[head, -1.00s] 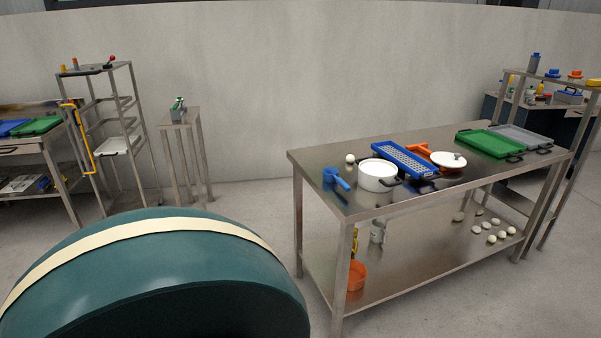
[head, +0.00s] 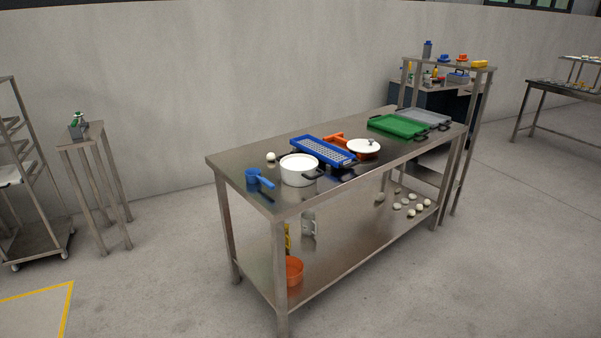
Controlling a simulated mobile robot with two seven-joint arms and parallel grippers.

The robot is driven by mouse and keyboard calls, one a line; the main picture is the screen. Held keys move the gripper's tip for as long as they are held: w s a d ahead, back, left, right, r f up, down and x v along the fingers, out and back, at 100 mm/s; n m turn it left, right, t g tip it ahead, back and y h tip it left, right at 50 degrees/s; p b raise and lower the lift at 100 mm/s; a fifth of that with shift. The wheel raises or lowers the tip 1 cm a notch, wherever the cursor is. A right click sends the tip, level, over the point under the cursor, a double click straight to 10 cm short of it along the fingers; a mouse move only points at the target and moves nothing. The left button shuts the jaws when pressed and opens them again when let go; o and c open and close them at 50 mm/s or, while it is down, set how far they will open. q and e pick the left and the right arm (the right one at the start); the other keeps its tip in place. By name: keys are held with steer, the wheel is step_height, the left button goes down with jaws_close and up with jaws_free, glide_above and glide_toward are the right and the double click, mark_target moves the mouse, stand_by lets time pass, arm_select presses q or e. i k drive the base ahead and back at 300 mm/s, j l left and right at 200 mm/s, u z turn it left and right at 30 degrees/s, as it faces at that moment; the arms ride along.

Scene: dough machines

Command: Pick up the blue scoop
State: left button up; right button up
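The blue scoop (head: 254,177) lies on the near left end of the steel table (head: 236,160), close to the table's edge. Its handle points right and slightly toward the front. A white pot (head: 299,171) with dark handles stands just right of it. Neither of my grippers shows in the head view, and nothing touches the scoop from above.
A white ball (head: 271,157), a blue grater (head: 322,150), an orange pan with a white lid (head: 363,147) and green tray (head: 398,126) share the tabletop. A small steel stand (head: 94,150) is at left.

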mark_target(253, 175)
steer(key=i+l+u, duration=0.15)
steer(key=i+l, duration=0.35)
steer(key=i, duration=0.2)
steer(key=i+l+u, duration=0.1)
steer(key=i+l, duration=0.45)
steer(key=i, duration=0.1)
